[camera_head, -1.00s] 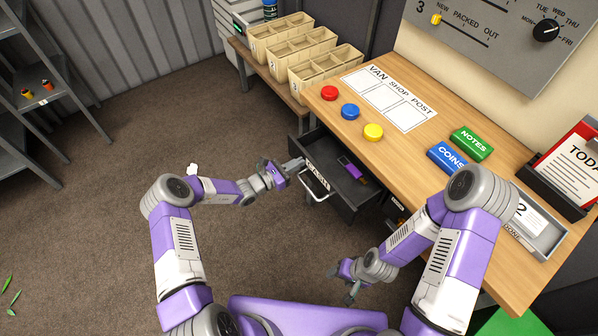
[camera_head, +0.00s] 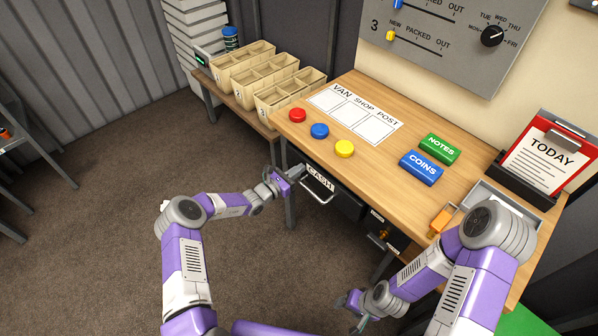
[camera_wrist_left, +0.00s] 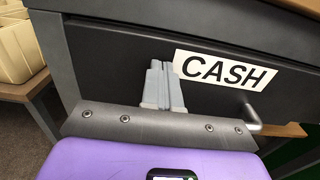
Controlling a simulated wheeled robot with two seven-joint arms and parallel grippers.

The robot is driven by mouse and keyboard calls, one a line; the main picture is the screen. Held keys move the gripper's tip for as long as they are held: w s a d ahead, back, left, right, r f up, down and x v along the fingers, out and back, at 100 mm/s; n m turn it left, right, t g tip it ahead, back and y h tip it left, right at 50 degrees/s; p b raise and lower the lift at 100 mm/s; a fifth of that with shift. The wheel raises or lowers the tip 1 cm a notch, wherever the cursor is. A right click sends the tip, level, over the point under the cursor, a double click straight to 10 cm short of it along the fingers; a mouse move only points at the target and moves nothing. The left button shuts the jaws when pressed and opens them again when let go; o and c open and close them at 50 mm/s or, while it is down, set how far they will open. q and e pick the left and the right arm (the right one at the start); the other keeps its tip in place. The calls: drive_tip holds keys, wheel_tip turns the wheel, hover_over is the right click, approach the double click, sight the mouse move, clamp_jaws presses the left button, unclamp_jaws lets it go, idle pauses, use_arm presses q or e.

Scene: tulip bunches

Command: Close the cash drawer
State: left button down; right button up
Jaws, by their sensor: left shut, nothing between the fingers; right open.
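The cash drawer (camera_head: 322,186) is under the desk's left part, with a white CASH label and a metal handle. Its front looks flush, or nearly flush, with the desk frame, and its inside is hidden. The drawer front (camera_wrist_left: 120,70) fills much of the left wrist view, with the handle (camera_wrist_left: 252,120) at the right. My left gripper (camera_head: 300,171) is shut and empty, its fingertips at the drawer front just left of the label. The fingers also show in the left wrist view (camera_wrist_left: 161,68). My right gripper (camera_head: 352,308) is open and empty, low in front of the desk.
The wooden desk (camera_head: 375,160) holds red, blue and yellow buttons, a paper sheet, and the COINS (camera_head: 421,168) and NOTES (camera_head: 439,149) blocks. Another drawer (camera_head: 382,232) with a key sits to the right. Compartment bins (camera_head: 285,96) stand on a low bench. Carpet (camera_head: 110,200) at left is clear.

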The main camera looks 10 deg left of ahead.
use_arm(q)
drive_tip(key=shift+w+d+r, duration=0.15)
drive_tip(key=shift+d+r, duration=0.15)
drive_tip(key=p+v, duration=0.4)
drive_tip(key=v, duration=1.1)
drive_tip(key=s+d+f+m+g, duration=0.4)
drive_tip(key=s+d+m+g, duration=0.2)
drive_tip(key=s+d, duration=0.15)
drive_tip(key=s+d+f+m+g, duration=0.3)
drive_tip(key=s+d+m+g, duration=0.3)
drive_tip(key=s, duration=0.3)
drive_tip(key=s+a+m+g+y, duration=0.1)
drive_tip(key=s+m+y, duration=0.5)
drive_tip(key=s+m, duration=0.7)
drive_tip(key=shift+s+a+r+m+g+y+p, duration=0.2)
drive_tip(key=shift+a+r+m+g+y+p, duration=0.1)
drive_tip(key=shift+a+r+m+g+p, duration=0.1)
